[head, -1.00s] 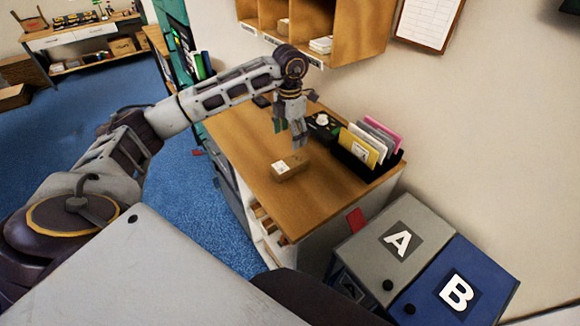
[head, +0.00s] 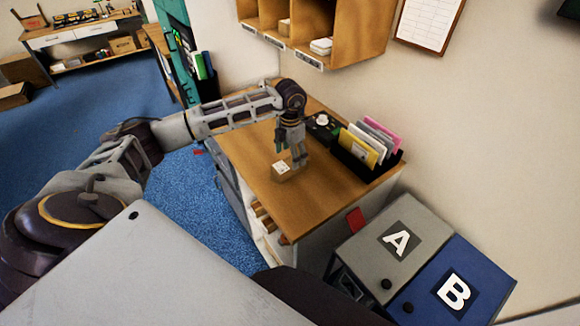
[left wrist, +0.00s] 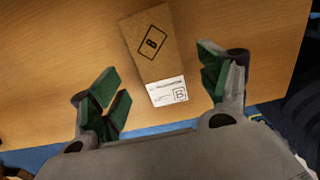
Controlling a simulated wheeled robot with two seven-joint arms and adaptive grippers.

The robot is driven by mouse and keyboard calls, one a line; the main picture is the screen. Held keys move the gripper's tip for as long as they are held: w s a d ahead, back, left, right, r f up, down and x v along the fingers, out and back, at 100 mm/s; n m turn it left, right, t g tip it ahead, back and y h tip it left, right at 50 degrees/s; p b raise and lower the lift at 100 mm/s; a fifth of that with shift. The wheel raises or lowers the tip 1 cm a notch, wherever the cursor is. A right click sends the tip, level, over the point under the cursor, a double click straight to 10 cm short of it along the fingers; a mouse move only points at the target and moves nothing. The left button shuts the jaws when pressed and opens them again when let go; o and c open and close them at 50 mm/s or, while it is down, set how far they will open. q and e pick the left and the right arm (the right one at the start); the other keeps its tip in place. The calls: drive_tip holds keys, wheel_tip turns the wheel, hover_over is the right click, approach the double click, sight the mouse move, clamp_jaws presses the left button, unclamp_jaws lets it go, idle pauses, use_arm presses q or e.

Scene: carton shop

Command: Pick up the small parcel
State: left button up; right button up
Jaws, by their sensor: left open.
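The small parcel (head: 281,172) is a brown carton lying on the wooden desk. In the left wrist view the parcel (left wrist: 150,45) shows a dark printed mark and a white label with a "B" on its near end. My left gripper (head: 291,160) points down over the desk at the parcel, and hides part of it in the head view. In the left wrist view the open green-padded fingers (left wrist: 160,88) stand on either side of the parcel's labelled end, with a gap on both sides. My right gripper is not in view.
The desk (head: 245,150) also bears a black holder with colourful folders (head: 372,145) and a dark device (head: 322,125) behind my gripper. A grey box marked A (head: 395,240) and a blue one marked B (head: 455,285) stand at the right. Wooden pigeonholes (head: 355,30) hang above.

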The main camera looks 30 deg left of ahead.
sight(290, 162)
use_arm(q)
drive_tip(key=shift+f, duration=0.15)
wheel_tip(290, 162, down, 2)
drive_tip(key=shift+f+p, duration=0.1)
drive_tip(key=shift+p, duration=0.45)
drive_tip(key=shift+f+p, duration=0.3)
drive_tip(key=shift+f, duration=1.05)
drive_tip(key=shift+c, duration=0.4)
drive_tip(key=c, duration=1.1)
drive_tip(key=shift+a+r, duration=0.1)
drive_tip(key=shift+r, duration=0.1)
wheel_tip(290, 162, up, 10)
drive_tip(key=shift+f+b, duration=0.15)
drive_tip(key=shift+b, duration=0.8)
